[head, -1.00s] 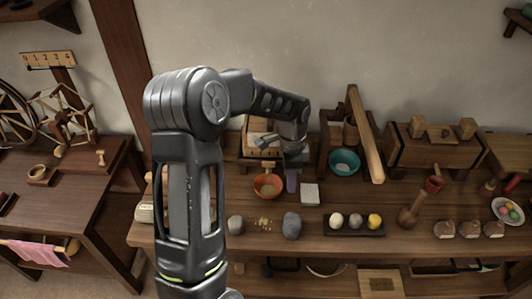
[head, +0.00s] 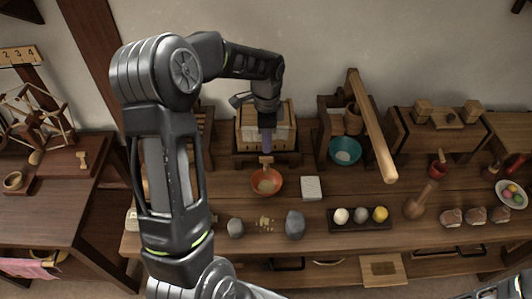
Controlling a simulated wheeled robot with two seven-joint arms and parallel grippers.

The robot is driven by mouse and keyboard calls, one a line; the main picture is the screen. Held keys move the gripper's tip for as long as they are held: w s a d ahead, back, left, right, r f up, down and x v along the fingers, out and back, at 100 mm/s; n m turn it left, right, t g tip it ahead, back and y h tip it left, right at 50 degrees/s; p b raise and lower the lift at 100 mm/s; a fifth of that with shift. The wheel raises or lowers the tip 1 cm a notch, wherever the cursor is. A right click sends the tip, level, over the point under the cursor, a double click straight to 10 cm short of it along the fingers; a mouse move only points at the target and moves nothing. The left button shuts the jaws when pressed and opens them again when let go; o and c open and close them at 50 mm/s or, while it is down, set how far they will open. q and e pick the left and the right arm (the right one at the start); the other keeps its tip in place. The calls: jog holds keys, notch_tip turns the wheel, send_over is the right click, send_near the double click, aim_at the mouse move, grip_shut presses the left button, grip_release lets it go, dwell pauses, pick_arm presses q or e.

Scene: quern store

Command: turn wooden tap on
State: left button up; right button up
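The wooden tap (head: 266,160) sticks out from the front of a pale wooden box (head: 283,128) at the back of the bench, just above an orange bowl (head: 267,186). My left gripper (head: 267,147) points down in front of the box, just above the tap in the picture. A narrow purple piece shows at its lower end; I cannot tell whether it is the fingers or something held. Whether the gripper touches the tap is unclear, and so is its opening.
A white block (head: 311,188) lies right of the bowl. Grey stones (head: 295,224) and a dark tray (head: 341,226) with round pieces stand nearer the front. A teal bowl (head: 345,151) and a long wooden beam (head: 372,125) stand to the right.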

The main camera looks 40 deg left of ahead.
aim_at(266, 161)
pick_arm(q)
notch_tip(266, 161, down, 7)
jog(key=shift+p, duration=0.6)
jog(key=shift+c, duration=0.2)
grip_shut()
